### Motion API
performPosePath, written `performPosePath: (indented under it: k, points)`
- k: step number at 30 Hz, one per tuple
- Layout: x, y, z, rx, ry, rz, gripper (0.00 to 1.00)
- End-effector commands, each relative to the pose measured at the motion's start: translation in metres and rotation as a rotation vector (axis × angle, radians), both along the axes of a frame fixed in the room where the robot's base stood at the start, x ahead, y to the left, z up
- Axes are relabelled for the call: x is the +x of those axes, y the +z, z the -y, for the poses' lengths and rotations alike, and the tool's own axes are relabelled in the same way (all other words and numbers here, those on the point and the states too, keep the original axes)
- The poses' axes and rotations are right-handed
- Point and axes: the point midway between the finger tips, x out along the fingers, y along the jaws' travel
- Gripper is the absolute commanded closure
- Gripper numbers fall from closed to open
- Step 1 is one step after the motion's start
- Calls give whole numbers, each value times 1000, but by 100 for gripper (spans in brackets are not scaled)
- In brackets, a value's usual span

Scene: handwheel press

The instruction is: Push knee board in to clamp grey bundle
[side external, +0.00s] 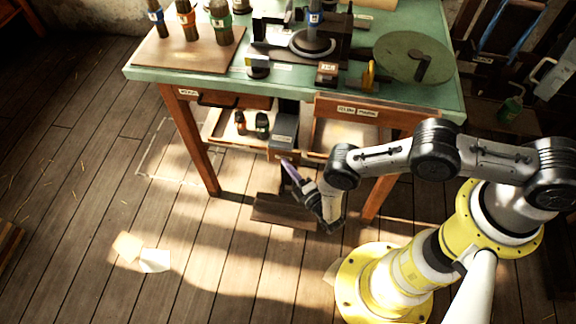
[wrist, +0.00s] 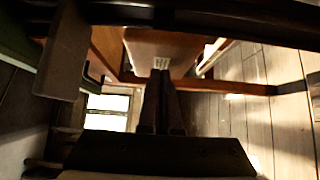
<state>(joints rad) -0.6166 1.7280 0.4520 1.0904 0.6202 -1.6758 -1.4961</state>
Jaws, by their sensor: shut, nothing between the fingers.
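My gripper (side external: 287,166) is low in front of the green-topped bench, below the drawers. In the wrist view the fingers (wrist: 161,66) are together and empty, pointing at an orange-brown wooden panel (wrist: 160,47). Contact with it cannot be told. A dark brown board (side external: 284,211) hangs low under the bench's front, left of my wrist; it looks like the knee board.
Banded bundles (side external: 187,22) stand on a wooden board (side external: 200,55) at the bench's left. A green handwheel (side external: 412,57) lies at the right. Bench legs (side external: 194,145) flank my gripper.

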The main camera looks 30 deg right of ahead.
Motion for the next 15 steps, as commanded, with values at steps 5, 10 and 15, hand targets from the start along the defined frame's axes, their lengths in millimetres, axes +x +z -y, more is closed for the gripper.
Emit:
performPosePath:
  k: [5,10,15]
  points:
    - [0,0,0,0,0,0,100]
    - [8,0,8,2,-4,0,100]
    - [26,0,27,1,-7,-1,100]
